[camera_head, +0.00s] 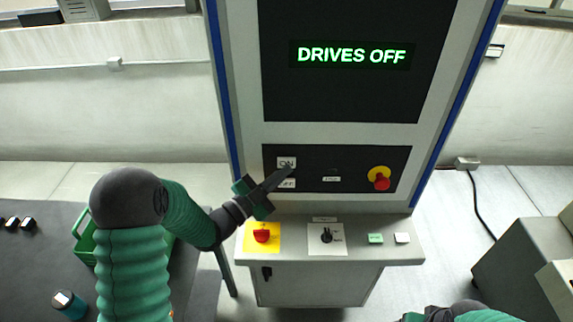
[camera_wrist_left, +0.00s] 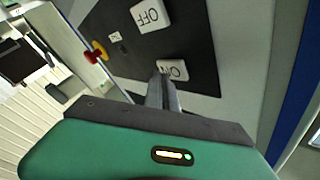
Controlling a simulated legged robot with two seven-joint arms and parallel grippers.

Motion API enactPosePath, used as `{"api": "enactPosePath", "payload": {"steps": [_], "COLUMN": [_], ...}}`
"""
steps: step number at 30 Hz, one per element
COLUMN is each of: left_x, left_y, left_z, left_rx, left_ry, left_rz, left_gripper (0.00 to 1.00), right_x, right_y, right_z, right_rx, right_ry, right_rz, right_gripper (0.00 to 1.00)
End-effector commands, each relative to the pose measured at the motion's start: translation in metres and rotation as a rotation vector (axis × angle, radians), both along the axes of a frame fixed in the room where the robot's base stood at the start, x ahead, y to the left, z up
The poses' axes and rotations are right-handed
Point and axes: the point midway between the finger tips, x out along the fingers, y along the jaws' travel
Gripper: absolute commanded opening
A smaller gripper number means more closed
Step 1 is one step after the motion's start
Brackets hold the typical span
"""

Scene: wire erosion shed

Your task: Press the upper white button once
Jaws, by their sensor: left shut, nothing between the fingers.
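The upper white button (camera_head: 286,161), marked ON, sits on the black panel of the machine, right above the white OFF button (camera_head: 288,184). My left gripper (camera_head: 289,170) is shut and empty, its fingertips right at the lower part of the ON button. In the left wrist view the shut fingers (camera_wrist_left: 162,78) reach up to the ON button (camera_wrist_left: 178,69) and hide part of it. I cannot tell whether they touch it. The OFF button shows clear of the fingers there (camera_wrist_left: 151,15). The display (camera_head: 352,55) reads DRIVES OFF in green.
A red emergency knob on a yellow base (camera_head: 379,179) sits on the same panel to the right. Below, a shelf holds a red switch on a yellow plate (camera_head: 262,236), a black rotary switch (camera_head: 327,234) and green (camera_head: 376,239) and white (camera_head: 402,238) buttons. A dark table stands left.

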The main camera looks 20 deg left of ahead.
Motion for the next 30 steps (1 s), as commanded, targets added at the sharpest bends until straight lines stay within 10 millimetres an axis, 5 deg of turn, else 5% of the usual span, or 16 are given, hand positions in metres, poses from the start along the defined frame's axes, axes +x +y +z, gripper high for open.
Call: {"api": "enactPosePath", "payload": {"steps": [30], "left_x": [0.0079], "left_y": [0.0023], "left_z": [0.0002], "left_rx": [0.000], "left_ry": [0.000], "left_rz": [0.000], "left_gripper": [0.00], "right_x": [0.0000], "right_y": [0.0000], "right_z": [-0.0038], "right_rx": [0.000], "right_ry": [0.000], "right_rz": [0.000], "right_gripper": [0.75]}}
